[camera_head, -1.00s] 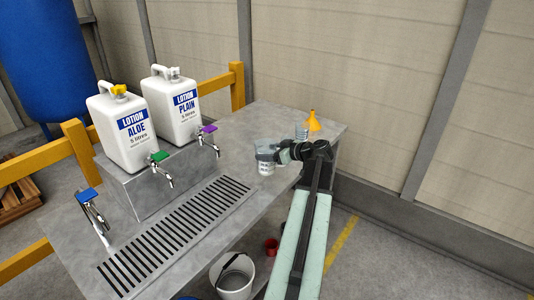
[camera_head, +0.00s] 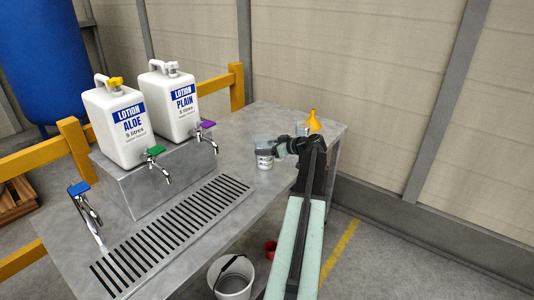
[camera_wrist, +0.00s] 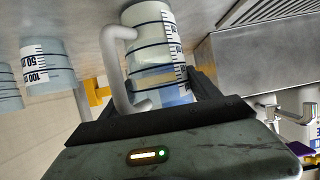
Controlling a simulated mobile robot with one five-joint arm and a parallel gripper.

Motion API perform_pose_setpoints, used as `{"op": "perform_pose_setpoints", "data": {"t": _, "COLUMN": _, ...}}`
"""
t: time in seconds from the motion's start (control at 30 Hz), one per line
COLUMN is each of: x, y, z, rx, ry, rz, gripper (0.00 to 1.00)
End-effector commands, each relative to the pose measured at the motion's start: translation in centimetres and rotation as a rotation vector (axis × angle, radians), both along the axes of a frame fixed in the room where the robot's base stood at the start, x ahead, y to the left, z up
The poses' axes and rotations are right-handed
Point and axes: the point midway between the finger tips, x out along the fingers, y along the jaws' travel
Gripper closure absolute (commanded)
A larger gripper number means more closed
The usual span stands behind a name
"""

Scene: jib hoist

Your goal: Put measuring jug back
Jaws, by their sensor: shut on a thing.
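The measuring jug (camera_head: 264,151) is a clear vessel with a pale handle and dark graduation rings. In the head view it is upright over the bench top, right of the drip grate. My gripper (camera_head: 279,148) reaches it from the right and is shut on it. In the wrist view, which is upside down, the jug (camera_wrist: 155,52) sits between my dark fingers (camera_wrist: 165,95), its handle to the left. Its base is at or close to the bench surface; I cannot tell if it touches.
Smaller graduated beakers (camera_wrist: 45,68) stand left in the wrist view. An orange funnel (camera_head: 314,122) is at the bench's far right corner. White lotion containers (camera_head: 117,122) sit on a metal block with taps. A bucket (camera_head: 232,277) and a red cup (camera_head: 270,247) are below.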

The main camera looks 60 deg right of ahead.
Motion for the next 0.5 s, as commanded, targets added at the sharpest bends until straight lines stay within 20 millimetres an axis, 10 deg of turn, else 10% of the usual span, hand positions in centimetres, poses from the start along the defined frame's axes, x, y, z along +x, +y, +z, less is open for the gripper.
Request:
{"op": "perform_pose_setpoints", "data": {"t": 0.27, "x": 0.01, "y": 0.0, "z": -0.17, "rx": 0.0, "ry": -0.001, "rz": 0.0, "gripper": 0.95}}
{"op": "perform_pose_setpoints", "data": {"t": 0.3, "x": -0.01, "y": 0.0, "z": -0.2, "rx": 0.0, "ry": 0.0, "rz": 0.0, "gripper": 0.26}}
{"op": "perform_pose_setpoints", "data": {"t": 0.37, "x": 0.0, "y": 0.0, "z": -0.09, "rx": 0.0, "ry": 0.0, "rz": 0.0, "gripper": 0.1}}
{"op": "perform_pose_setpoints", "data": {"t": 0.5, "x": 0.0, "y": 0.01, "z": -0.08, "rx": 0.0, "ry": 0.0, "rz": 0.0, "gripper": 0.07}}
